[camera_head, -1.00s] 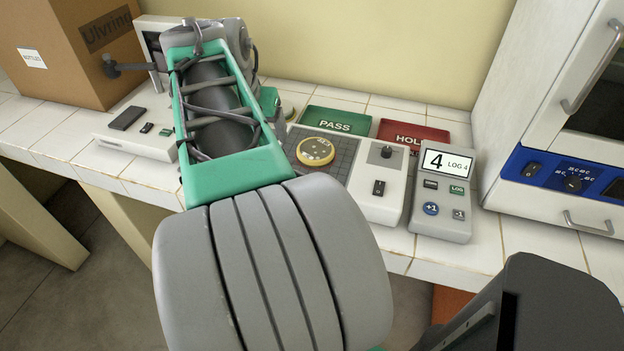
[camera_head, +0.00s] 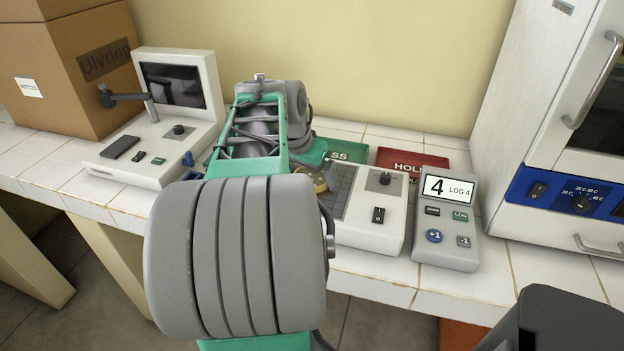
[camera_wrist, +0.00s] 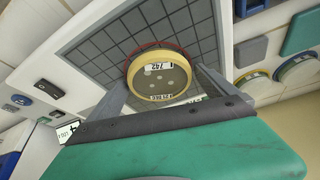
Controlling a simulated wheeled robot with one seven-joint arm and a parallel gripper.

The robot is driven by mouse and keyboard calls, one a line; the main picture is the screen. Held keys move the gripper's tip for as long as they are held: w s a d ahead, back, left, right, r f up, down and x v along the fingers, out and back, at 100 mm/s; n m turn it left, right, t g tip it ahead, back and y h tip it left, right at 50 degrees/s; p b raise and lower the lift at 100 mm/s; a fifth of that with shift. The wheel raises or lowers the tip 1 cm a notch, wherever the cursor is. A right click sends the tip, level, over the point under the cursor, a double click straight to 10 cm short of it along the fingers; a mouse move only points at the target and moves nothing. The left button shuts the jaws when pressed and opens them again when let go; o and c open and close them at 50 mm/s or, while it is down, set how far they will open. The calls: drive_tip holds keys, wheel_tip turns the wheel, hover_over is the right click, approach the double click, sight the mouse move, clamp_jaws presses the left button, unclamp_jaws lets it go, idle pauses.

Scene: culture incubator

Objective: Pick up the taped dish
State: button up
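The taped dish (camera_wrist: 160,76) is round with a yellow band and a printed label. It lies on the dark grid plate (camera_wrist: 88,42) of a white device, with a thin red arc along its far edge. In the head view the dish (camera_head: 313,181) is partly hidden behind my arm. In the wrist view my gripper (camera_wrist: 160,82) has one finger on each side of the dish. The fingers look spread, with slim gaps at the dish's sides, though contact is hard to judge. My gripper's fingertips are hidden in the head view.
A red HOLD pad (camera_head: 405,160), a counter reading 4 (camera_head: 447,222) and a white incubator (camera_head: 520,110) stand to the right. A screened device (camera_head: 170,110) and cardboard box (camera_head: 75,70) are left.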

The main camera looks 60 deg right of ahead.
drive_tip(key=c, duration=1.4)
